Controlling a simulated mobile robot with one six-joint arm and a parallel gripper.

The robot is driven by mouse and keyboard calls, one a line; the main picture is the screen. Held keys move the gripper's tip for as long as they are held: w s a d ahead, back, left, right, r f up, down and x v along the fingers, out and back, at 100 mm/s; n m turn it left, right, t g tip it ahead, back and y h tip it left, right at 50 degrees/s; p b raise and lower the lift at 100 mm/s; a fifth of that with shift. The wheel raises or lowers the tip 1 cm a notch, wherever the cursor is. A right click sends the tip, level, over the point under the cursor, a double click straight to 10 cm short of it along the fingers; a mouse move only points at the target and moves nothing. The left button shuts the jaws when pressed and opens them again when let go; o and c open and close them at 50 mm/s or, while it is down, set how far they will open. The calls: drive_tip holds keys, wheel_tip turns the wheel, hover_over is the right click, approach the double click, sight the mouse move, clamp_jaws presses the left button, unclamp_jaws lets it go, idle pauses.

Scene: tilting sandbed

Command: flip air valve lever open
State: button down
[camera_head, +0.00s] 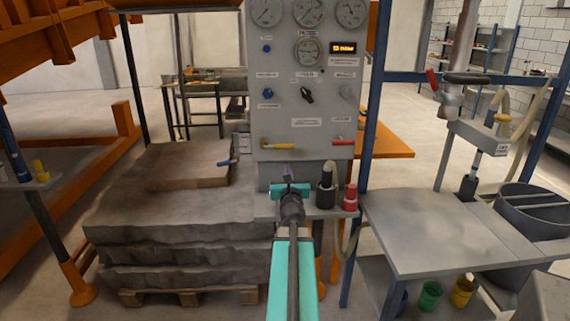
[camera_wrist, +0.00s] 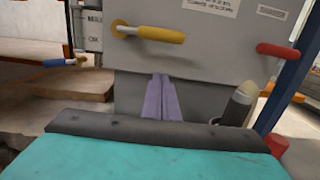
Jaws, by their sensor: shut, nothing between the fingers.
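The grey control panel (camera_head: 310,105) stands ahead with several levers. A yellow lever (camera_head: 277,144) lies level on its lower front, and a red lever (camera_head: 344,142) lies to its right. A blue lever (camera_head: 228,162) sticks out at the panel's lower left side. In the wrist view, the yellow lever (camera_wrist: 152,33) is above my fingertips, the red lever (camera_wrist: 278,52) at upper right and the blue lever (camera_wrist: 66,62) at left. I cannot read which one is labelled air. My gripper (camera_head: 289,172), with purple fingers (camera_wrist: 161,98), is shut and empty below the yellow lever, apart from it.
A black bottle-like holder (camera_head: 326,190) and a red one (camera_head: 350,196) stand on a small shelf right of my gripper. Stacked grey slabs (camera_head: 180,215) on a pallet lie left. A grey table (camera_head: 440,235) stands right. Blue posts flank the panel's right side.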

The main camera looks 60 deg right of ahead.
sight(279, 146)
drive_tip(key=x, duration=0.2)
drive_tip(key=shift+w+d+p, duration=0.15)
drive_tip(key=shift+d+p, duration=0.1)
drive_tip(key=shift+p, duration=0.1)
drive_tip(key=shift+w+d+r+p, duration=0.1)
drive_tip(key=shift+d+r+p, duration=0.05)
drive_tip(key=shift+r+p, duration=0.85)
drive_tip(key=shift+w+d+r+p, duration=0.1)
drive_tip(key=shift+d+r+p, duration=0.05)
drive_tip(key=shift+r+p, duration=0.8)
drive_tip(key=shift+s+r+n, duration=0.1)
drive_tip(key=shift+r+n, duration=0.2)
